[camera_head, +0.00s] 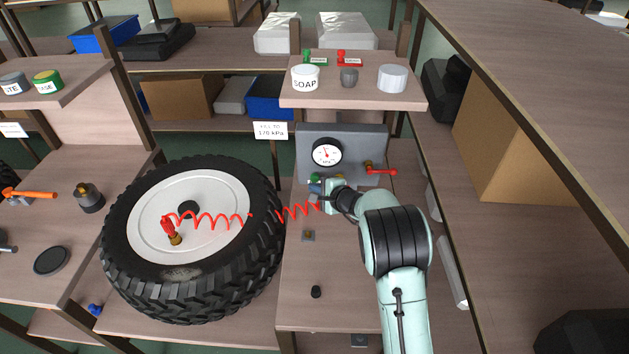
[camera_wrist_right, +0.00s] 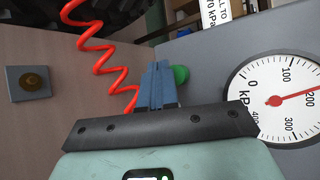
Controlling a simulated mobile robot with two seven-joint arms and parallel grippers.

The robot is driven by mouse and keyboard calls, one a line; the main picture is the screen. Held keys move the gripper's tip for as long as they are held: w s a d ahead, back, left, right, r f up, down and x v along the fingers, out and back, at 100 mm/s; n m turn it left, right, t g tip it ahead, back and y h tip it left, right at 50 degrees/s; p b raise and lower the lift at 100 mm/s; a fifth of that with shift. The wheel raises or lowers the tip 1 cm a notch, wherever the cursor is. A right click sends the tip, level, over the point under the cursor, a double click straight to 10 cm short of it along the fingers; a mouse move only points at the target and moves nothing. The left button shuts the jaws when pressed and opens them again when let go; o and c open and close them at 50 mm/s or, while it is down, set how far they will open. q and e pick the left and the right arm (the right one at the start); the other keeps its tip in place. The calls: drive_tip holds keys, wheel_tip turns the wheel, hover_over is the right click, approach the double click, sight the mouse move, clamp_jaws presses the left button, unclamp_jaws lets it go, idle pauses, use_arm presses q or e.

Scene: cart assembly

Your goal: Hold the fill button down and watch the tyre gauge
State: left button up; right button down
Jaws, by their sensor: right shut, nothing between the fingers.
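The round tyre gauge (camera_head: 327,152) sits on a grey panel (camera_head: 371,142). In the right wrist view the gauge (camera_wrist_right: 285,95) shows its red needle pointing past 100 toward 200; the tip is near the frame edge. My right gripper (camera_head: 316,188) is shut and empty, low in front of the panel. In the wrist view its blue fingers (camera_wrist_right: 159,84) overlap a round green button (camera_wrist_right: 181,74), partly hidden behind them; I cannot tell whether they press it. The tyre (camera_head: 190,293) lies flat, with a red chuck (camera_head: 168,225) on its rim. My left gripper is out of view.
A coiled red hose (camera_head: 298,211) runs from the chuck toward the panel. A sign (camera_head: 270,130) reads 170 kPa. A red-handled valve (camera_head: 380,171) is right of the gauge. A shelf with a soap tub (camera_head: 305,78) overhangs the panel. A small square plate (camera_head: 308,236) lies on the bench.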

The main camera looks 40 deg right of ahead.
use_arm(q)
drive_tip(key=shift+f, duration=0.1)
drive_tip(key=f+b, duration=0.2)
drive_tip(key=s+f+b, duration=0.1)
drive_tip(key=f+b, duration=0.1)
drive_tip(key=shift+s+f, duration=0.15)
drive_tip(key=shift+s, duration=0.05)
use_arm(e)
drive_tip(key=s+a, duration=0.3)
drive_tip(key=shift+s+a, duration=0.15)
drive_tip(key=shift+s, duration=0.25)
drive_tip(key=shift+r, duration=0.1)
